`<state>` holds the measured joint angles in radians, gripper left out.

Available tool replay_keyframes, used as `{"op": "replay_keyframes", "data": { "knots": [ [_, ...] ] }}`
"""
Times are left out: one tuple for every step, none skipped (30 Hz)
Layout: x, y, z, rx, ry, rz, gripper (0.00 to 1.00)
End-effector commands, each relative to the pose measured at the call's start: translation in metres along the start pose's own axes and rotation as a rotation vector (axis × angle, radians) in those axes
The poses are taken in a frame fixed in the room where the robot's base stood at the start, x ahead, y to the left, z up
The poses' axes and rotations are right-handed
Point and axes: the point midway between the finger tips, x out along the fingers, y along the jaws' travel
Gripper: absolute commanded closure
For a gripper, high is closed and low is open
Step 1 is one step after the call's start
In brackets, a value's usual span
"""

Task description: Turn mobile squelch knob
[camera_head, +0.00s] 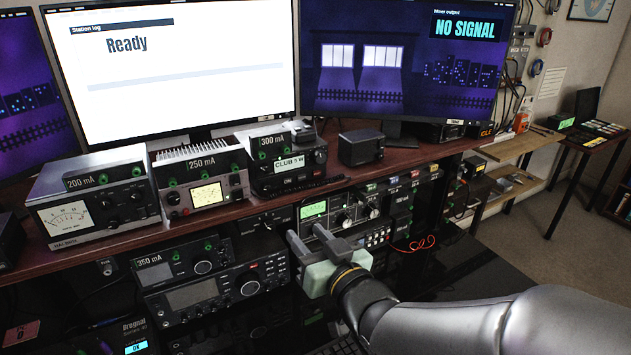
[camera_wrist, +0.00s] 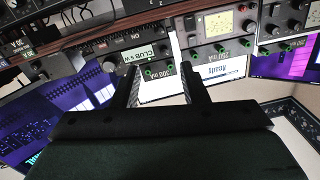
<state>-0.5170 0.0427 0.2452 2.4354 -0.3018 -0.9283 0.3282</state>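A black mobile-type radio (camera_head: 266,178) with a lit "CLUB 5" display (camera_head: 289,165) and a "300 mA" tag stands on the wooden shelf, left of centre. Dark knobs (camera_head: 319,157) sit at its right end; their labels are too small to read, so I cannot tell which is squelch. My gripper (camera_head: 307,236) is in front of and below this radio in the head view, fingers apart and empty. No finger visibly touches a knob.
Meter units tagged 200 mA (camera_head: 90,200) and 250 mA (camera_head: 232,166) stand left of the radio. A small black box (camera_head: 361,147) stands right. Below the shelf are a 350 mA transceiver (camera_head: 190,296) and a green-metered unit (camera_head: 314,209) close by my gripper. Monitors (camera_head: 180,100) rise behind.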

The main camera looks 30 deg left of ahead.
Motion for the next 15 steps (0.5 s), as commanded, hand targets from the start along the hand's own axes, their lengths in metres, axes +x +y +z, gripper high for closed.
{"op": "replay_keyframes", "data": {
  "knots": [
    [0.008,0.0,-0.001,0.002,-0.001,0.0,0.6],
    [0.013,0.0,-0.001,0.002,-0.002,0.0,0.6],
    [0.02,0.0,-0.001,0.001,-0.002,0.0,0.6],
    [0.026,0.0,-0.001,0.002,-0.003,0.001,0.6],
    [0.033,0.0,-0.002,0.003,-0.002,0.001,0.6],
    [0.042,0.0,-0.001,0.002,-0.003,0.001,0.6],
    [0.049,0.0,-0.001,0.001,-0.003,0.001,0.6],
    [0.055,0.0,-0.001,0.002,-0.003,0.001,0.6],
    [0.064,0.0,-0.002,0.002,-0.003,0.002,0.6],
    [0.071,0.0,-0.002,0.002,-0.003,0.002,0.6],
    [0.077,0.001,-0.001,0.001,-0.003,0.002,0.6],
    [0.086,0.001,-0.001,0.001,-0.004,0.003,0.6],
    [0.093,0.001,-0.002,0.001,-0.003,0.003,0.6],
    [0.099,0.001,-0.002,0.001,-0.004,0.003,0.6],
    [0.108,0.001,-0.001,0.001,-0.004,0.003,0.6]
  ]
}}
